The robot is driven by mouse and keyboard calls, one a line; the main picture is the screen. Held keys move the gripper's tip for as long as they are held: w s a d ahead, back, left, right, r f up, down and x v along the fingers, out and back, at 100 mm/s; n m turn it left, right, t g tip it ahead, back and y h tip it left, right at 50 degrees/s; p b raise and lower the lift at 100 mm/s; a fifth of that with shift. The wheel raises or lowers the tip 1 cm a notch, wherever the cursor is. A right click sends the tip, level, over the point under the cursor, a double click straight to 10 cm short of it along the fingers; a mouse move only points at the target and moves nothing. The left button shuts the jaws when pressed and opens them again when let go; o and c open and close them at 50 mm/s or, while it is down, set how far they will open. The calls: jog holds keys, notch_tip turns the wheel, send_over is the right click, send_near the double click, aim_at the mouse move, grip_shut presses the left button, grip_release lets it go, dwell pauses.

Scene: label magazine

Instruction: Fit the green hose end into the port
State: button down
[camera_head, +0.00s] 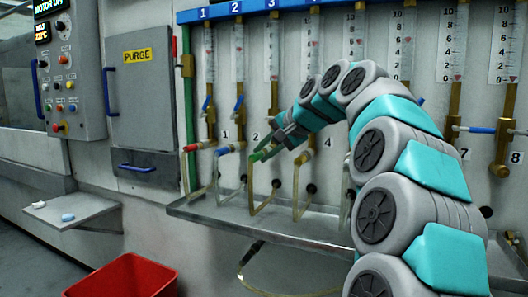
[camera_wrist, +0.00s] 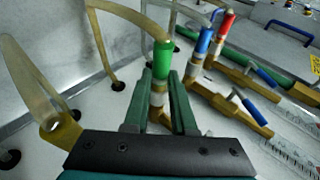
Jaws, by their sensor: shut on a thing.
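The green hose end (camera_wrist: 162,58) is a short green sleeve on a pale yellow hose (camera_wrist: 128,22). My gripper (camera_wrist: 161,88) is shut on it, with one dark green finger on each side. A whitish ring and a brass piece (camera_wrist: 157,101) show between the fingers, in line below the sleeve. The gripper body hides what lies further down, so I cannot tell how deep the end sits in a port.
A red hose end (camera_wrist: 227,22) and a blue hose end (camera_wrist: 204,41) sit on brass fittings close beside. Another hose (camera_wrist: 32,80) stands on the other side. A metal ledge (camera_head: 210,211) runs below. A red bin (camera_head: 125,279) stands at lower left.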

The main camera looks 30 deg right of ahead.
jog(key=shift+w+d+p, duration=0.3)
jog(key=shift+w+d, duration=0.15)
jog(key=shift+d, duration=0.1)
jog(key=c, duration=0.7)
grip_release()
jog(key=shift+o, duration=0.2)
jog(key=v, duration=0.7)
jog(key=shift+s+r, duration=0.25)
jog(key=shift+s, duration=0.05)
jog(key=shift+d, duration=0.1)
